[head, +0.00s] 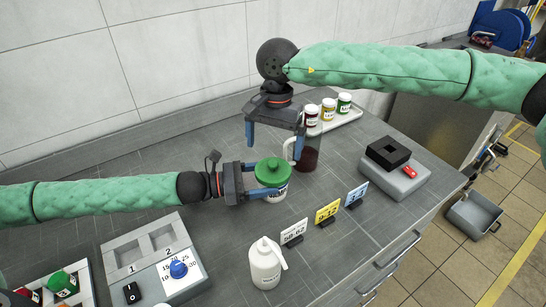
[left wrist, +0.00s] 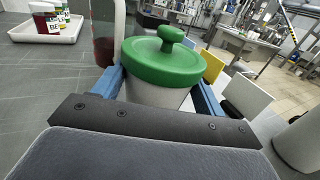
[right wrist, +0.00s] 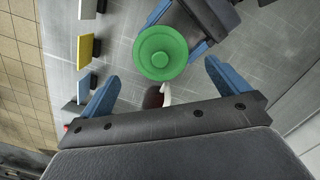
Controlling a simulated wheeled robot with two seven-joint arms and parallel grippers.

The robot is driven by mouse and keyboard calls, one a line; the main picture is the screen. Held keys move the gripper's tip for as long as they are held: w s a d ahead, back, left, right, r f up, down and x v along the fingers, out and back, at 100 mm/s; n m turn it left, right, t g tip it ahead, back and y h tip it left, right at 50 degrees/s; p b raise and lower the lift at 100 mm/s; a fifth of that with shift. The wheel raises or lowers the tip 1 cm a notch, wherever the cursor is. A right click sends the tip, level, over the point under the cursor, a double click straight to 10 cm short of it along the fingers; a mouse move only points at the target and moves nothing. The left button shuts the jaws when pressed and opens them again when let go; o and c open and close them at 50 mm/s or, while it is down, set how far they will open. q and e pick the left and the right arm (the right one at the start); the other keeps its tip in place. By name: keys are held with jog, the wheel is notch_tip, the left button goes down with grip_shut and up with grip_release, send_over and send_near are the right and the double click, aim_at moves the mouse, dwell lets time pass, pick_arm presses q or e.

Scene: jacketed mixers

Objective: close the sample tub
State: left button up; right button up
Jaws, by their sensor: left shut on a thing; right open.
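The sample tub (head: 275,195) is a white round tub standing on the grey bench. Its green lid (head: 272,172) with a round knob sits on top; in the left wrist view the lid (left wrist: 163,62) covers the tub's mouth. I cannot tell whether it is fastened. My left gripper (head: 262,184) is shut on the tub's white body (left wrist: 155,95), one blue finger on each side, below the lid. My right gripper (head: 273,143) is open and empty, pointing down above and slightly behind the tub. In the right wrist view the lid (right wrist: 160,52) shows beyond its fingers.
A jug (head: 308,158) with dark red liquid stands close behind the tub. Label cards (head: 327,212) and a white bottle (head: 265,264) stand in front. A tray of small jars (head: 340,120) is behind, a grey box (head: 397,180) right, a control panel (head: 165,270) at front left.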

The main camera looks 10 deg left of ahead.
jog(key=shift+w+r, duration=0.2)
jog(key=shift+r, duration=1.2)
jog(key=shift+w+r, duration=0.15)
jog(key=shift+r, duration=1.2)
pick_arm(q)
jog(key=o, duration=1.5)
jog(key=shift+c, duration=0.2)
jog(key=shift+s+a+f, duration=0.1)
jog(key=shift+s+a, duration=0.05)
jog(key=shift+a, duration=0.3)
jog(key=b+v, duration=0.2)
jog(key=v, duration=0.3)
jog(key=shift+s+a, duration=0.1)
jog(key=shift+a, duration=0.05)
jog(key=shift+s+a, duration=0.25)
jog(key=shift+a, duration=0.5)
pick_arm(e)
notch_tip(320, 180, down, 2)
jog(key=shift+f, duration=0.25)
